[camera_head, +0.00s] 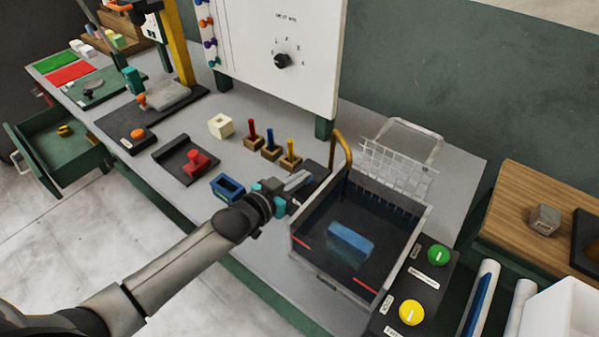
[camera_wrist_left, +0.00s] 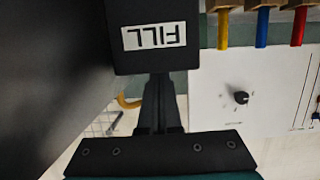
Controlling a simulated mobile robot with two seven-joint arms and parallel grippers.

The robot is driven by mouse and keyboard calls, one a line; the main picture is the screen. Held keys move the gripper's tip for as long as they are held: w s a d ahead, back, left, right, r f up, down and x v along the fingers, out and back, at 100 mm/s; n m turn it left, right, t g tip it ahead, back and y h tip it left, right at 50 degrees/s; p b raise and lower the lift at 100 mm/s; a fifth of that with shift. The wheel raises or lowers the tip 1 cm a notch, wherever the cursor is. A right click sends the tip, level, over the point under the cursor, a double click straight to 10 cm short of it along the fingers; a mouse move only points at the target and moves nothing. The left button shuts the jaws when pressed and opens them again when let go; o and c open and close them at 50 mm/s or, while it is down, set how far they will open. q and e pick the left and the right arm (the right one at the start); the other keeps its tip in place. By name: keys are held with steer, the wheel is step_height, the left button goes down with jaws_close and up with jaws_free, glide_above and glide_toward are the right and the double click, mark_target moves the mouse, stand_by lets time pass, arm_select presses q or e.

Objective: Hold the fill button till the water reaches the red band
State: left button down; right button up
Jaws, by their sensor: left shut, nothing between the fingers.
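The tank (camera_head: 330,275) stands on the bench with dark glassy walls and short red band marks (camera_head: 364,286) near its front corners. A blue block (camera_head: 350,240) shows inside; the exact water level is hard to read. A black box (camera_head: 316,176) stands at the tank's left side below a yellow spout (camera_head: 343,146). In the left wrist view the box's white FILL label (camera_wrist_left: 154,36) appears upside down. My left gripper (camera_head: 303,181) is shut and empty, with its fingertips at this box. The button itself is hidden, so I cannot tell whether it is pressed.
A black panel with a green button (camera_head: 438,255) and a yellow button (camera_head: 412,312) lies right of the tank. A wire basket (camera_head: 400,160) is behind it. Several pegged blocks and a blue frame (camera_head: 227,188) stand left of my gripper. A white board (camera_head: 285,55) rises behind.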

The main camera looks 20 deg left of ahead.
arm_select(q)
steer(key=shift+s+f, duration=0.3)
steer(key=shift+f, duration=0.25)
steer(key=shift+w+r+p, duration=0.1)
steer(key=shift+r+p, duration=0.35)
steer(key=shift+p, duration=0.05)
step_height(320, 180, up, 5)
steer(key=p, duration=0.3)
steer(key=shift+w+f+p, duration=0.15)
steer(key=shift+f+p, duration=0.05)
steer(key=shift+p, duration=0.1)
steer(key=v, duration=0.9)
steer(key=shift+s, duration=0.4)
